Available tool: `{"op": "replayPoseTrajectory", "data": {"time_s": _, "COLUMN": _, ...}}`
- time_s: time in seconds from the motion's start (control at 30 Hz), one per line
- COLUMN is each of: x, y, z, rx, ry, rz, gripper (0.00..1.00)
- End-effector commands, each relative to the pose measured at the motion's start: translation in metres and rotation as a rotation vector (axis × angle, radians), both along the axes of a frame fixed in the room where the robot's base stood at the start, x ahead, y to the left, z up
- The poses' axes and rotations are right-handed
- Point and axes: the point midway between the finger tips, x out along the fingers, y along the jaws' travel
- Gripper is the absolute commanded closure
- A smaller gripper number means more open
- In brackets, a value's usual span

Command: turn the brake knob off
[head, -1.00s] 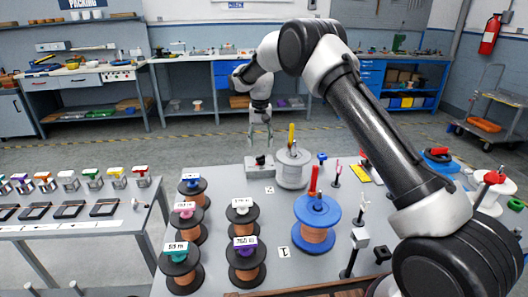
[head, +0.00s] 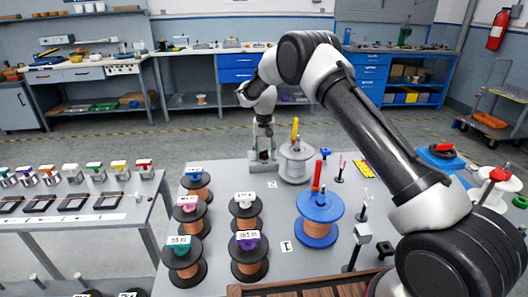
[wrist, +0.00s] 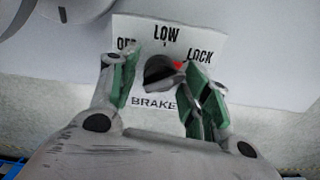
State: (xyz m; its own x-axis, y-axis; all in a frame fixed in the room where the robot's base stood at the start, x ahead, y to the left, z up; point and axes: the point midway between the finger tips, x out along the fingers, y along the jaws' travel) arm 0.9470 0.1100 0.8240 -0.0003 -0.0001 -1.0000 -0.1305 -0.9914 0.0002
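The brake knob (wrist: 160,72) is a dark round knob on a white plate (wrist: 150,25) lettered OFF, LOW, LOCK and BRAKE. Its red pointer mark is at the right, towards LOCK. My gripper (wrist: 165,88) has its green-padded fingers on either side of the knob. A gap shows between the left finger and the knob; the right finger is close to it, and I cannot tell if they touch. In the head view my gripper (head: 264,148) is low over the small grey brake box (head: 260,167), left of the white spool (head: 296,164); the knob is hidden there.
The blue spool (head: 319,218) with a red post stands nearer on the grey table (head: 285,205). Several black-flanged copper spools, one with a purple top (head: 248,240), stand at the front left. My arm crosses above the table's right part.

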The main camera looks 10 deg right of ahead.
Motion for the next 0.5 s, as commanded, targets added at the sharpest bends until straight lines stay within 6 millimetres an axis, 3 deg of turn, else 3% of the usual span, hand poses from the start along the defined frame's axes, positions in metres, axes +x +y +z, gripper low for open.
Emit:
{"op": "replayPoseTrajectory", "data": {"time_s": 0.03, "x": 0.0001, "y": 0.0000, "z": 0.0002, "rx": 0.000, "ry": 0.000, "rz": 0.000, "gripper": 0.68}}
{"op": "replayPoseTrajectory", "data": {"time_s": 0.17, "x": 0.0001, "y": -0.0001, "z": 0.0002, "rx": 0.000, "ry": 0.000, "rz": 0.000, "gripper": 0.92}}
{"op": "replayPoseTrajectory", "data": {"time_s": 0.5, "x": 0.0002, "y": -0.0001, "z": 0.0004, "rx": 0.000, "ry": -0.001, "rz": 0.013, "gripper": 0.93}}
